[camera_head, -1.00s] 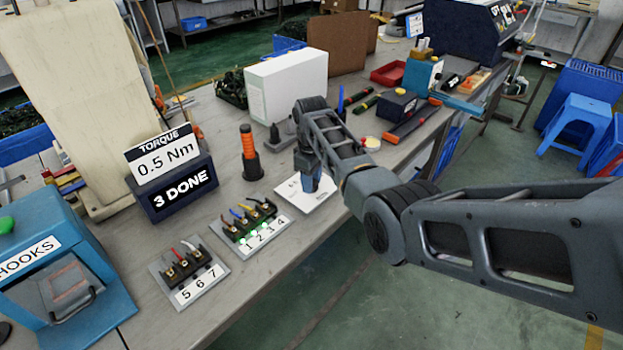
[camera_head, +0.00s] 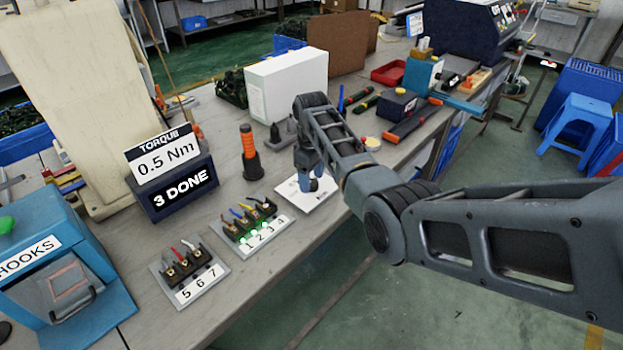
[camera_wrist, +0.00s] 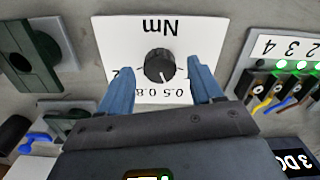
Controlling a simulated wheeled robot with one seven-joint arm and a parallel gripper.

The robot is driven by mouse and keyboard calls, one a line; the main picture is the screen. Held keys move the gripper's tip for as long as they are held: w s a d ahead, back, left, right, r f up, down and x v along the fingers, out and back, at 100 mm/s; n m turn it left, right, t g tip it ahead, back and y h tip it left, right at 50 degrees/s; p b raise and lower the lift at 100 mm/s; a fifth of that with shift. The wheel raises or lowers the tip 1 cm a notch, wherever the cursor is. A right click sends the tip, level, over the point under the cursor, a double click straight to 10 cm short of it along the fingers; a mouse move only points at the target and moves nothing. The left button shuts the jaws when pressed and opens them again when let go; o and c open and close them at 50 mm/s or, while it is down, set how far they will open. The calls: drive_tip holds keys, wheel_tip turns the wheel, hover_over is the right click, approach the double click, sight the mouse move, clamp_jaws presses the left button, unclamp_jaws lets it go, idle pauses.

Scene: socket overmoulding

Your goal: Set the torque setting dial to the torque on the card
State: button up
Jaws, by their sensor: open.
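The torque setting dial is a round black knob (camera_wrist: 159,66) on a white plate (camera_wrist: 112,40) marked "Nm", which looks upside down in the wrist view. A light pointer line shows on the knob's lower part; numbers are printed below it, some hidden by my fingers. I cannot surely tell which number it points at. My gripper (camera_wrist: 160,77) is open, with one blue finger on each side of the knob and visible gaps between. In the head view my gripper (camera_head: 316,182) is over the plate (camera_head: 292,197) and hides the knob. The torque card (camera_head: 163,159) reads "0.5 Nm".
A dark display (camera_head: 181,196) reads "3 DONE". Terminal blocks labelled 1 to 4 (camera_head: 250,228) and 5 to 7 (camera_head: 188,271) lie left of the plate. An orange-handled driver (camera_head: 248,150) stands behind them. A white box (camera_head: 287,85) stands farther back.

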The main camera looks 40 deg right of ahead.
sight(312, 182)
wheel_tip(312, 182, up, 7)
drive_tip(key=shift+f, duration=0.1)
idle(0.7)
